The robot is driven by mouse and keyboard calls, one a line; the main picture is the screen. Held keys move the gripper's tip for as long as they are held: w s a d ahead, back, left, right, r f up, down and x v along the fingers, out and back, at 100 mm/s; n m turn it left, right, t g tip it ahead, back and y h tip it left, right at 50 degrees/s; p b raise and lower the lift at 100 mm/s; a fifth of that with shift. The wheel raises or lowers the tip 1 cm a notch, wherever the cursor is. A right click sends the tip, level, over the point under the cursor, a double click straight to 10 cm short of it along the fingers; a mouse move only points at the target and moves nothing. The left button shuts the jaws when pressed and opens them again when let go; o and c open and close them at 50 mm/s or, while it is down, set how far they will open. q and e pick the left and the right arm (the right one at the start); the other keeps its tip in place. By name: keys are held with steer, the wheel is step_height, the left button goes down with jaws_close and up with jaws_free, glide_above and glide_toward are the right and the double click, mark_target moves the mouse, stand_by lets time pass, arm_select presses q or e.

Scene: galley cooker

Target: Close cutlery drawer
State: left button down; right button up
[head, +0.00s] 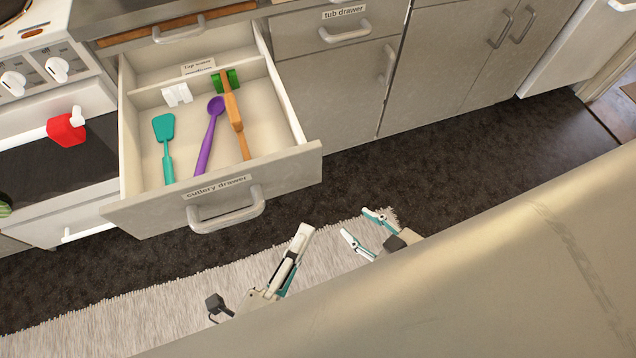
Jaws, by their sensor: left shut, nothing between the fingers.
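The cutlery drawer (130,215) is pulled far out of the grey cabinet, with its label and a curved metal handle (228,215) on the front. Inside lie a teal spatula (166,145), a purple spoon (208,135) and a wooden-handled tool with a green head (233,105). My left gripper (303,232) is shut and empty, below and to the right of the handle, apart from it. My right gripper (360,226) is further right, its two fingers spread, with nothing between them. Neither gripper touches the drawer.
The cooker (40,90) with a red item (66,129) on its front stands left of the drawer. A light rug (140,310) lies on the dark floor in front. The floor right of the drawer is clear.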

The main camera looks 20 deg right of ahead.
arm_select(q)
steer(key=w+d+p, duration=0.3)
steer(key=w+d, duration=0.2)
steer(key=w, duration=0.4)
steer(key=shift+d, duration=0.3)
arm_select(e)
steer(key=shift+s+d+f+h, duration=0.1)
steer(key=shift+s+d+h, duration=0.2)
steer(key=shift+s+d, duration=0.4)
